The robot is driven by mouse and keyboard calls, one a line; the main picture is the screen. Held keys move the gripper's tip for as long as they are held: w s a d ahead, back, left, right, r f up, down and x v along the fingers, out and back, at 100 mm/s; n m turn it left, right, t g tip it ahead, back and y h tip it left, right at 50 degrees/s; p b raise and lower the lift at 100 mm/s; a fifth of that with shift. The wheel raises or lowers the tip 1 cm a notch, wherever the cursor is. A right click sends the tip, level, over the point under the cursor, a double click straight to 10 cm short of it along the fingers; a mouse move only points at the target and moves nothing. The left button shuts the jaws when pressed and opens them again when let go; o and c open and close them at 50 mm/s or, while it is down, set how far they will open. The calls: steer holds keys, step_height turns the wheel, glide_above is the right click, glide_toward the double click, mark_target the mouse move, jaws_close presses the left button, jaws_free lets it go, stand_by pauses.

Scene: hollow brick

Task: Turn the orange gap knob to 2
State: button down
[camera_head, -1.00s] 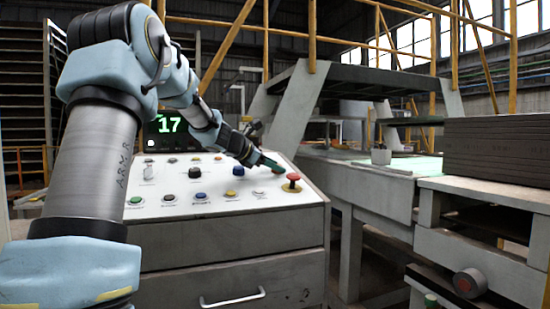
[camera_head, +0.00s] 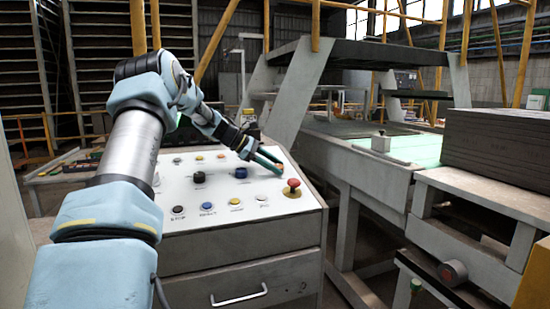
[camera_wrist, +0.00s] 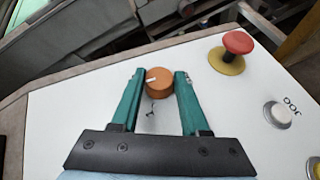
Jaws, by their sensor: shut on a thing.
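The orange gap knob (camera_wrist: 159,82) sits on the white panel (camera_wrist: 70,120) in the wrist view. It is round, with a short white mark on the left part of its top. My gripper (camera_wrist: 159,78) has its two green fingers on either side of the knob and is shut on it. A small dark marking below the knob is too small to read, and no scale numbers are legible. In the head view my gripper (camera_head: 274,164) reaches down to the panel's back right, and the knob is hard to make out there.
A red mushroom button (camera_wrist: 238,43) on a yellow base stands right of the knob; it also shows in the head view (camera_head: 293,184). A white button (camera_wrist: 280,113) is nearer. Black (camera_head: 199,177) and blue (camera_head: 240,173) knobs are left of my gripper.

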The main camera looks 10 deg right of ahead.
stand_by(0.3)
steer(key=shift+c, duration=2.1)
jaws_free()
steer(key=shift+w+a, duration=0.1)
steer(key=b+v, duration=0.3)
steer(key=v, duration=0.7)
steer(key=shift+w+a+r, duration=0.1)
steer(key=shift+a+r, duration=0.05)
steer(key=shift+r, duration=0.1)
